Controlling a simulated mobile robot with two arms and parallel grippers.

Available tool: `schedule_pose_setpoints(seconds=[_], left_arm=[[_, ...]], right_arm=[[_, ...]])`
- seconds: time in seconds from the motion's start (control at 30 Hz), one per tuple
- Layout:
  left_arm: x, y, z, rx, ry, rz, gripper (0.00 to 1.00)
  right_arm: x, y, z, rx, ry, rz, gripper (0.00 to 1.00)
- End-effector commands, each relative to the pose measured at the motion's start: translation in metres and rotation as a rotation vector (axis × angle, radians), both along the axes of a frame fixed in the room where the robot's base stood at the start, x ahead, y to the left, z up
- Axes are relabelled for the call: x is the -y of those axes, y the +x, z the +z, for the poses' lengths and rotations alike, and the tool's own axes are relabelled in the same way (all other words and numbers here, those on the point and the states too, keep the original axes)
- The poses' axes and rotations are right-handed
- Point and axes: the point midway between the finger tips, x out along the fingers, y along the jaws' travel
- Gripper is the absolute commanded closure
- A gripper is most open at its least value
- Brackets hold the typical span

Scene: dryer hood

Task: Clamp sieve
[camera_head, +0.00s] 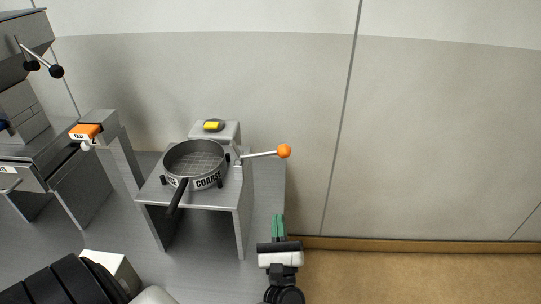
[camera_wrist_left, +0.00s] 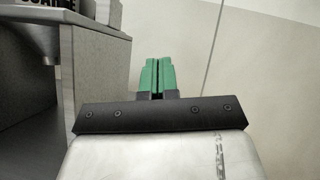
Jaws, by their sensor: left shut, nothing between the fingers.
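The round grey sieve (camera_head: 195,161) sits on a small grey metal stand (camera_head: 202,194) in the head view. Its wall carries a "COARSE" label, and its black handle (camera_head: 177,196) points toward the front. Short black posts stand around it. A lever with an orange knob (camera_head: 284,151) sticks out to the right from beside the sieve. My left gripper (camera_head: 278,225) has green fingers, which are shut and empty, to the right of the stand and in front of the lever. The closed fingers also show in the left wrist view (camera_wrist_left: 157,78). My right gripper is not in view.
A yellow button (camera_head: 213,125) sits on a box behind the sieve. An orange block labelled "FAST" (camera_head: 86,131) and a metal machine with black-knobbed levers (camera_head: 56,71) stand at left. A plain wall closes off the back. The floor at lower right is clear.

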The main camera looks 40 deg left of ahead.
Motion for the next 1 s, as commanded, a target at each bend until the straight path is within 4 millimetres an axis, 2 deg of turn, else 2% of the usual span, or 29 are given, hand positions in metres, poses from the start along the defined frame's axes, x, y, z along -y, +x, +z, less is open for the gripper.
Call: schedule_pose_setpoints(seconds=[0.13,0.33,0.47,0.9,1.0], left_arm=[[0.0,-0.001,0.0,0.006,-0.006,0.002,1.0],[-0.001,0.0,0.001,0.004,-0.004,0.002,1.0],[-0.006,0.006,0.007,0.005,-0.002,0.003,1.0],[-0.054,0.062,0.057,0.006,0.0,0.003,1.0],[-0.06,0.065,0.073,0.005,-0.002,0.003,1.0]], right_arm=[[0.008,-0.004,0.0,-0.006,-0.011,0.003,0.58],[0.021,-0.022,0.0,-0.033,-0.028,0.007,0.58],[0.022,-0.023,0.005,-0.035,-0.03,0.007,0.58],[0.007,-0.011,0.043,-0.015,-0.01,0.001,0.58],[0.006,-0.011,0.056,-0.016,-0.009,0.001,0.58]])
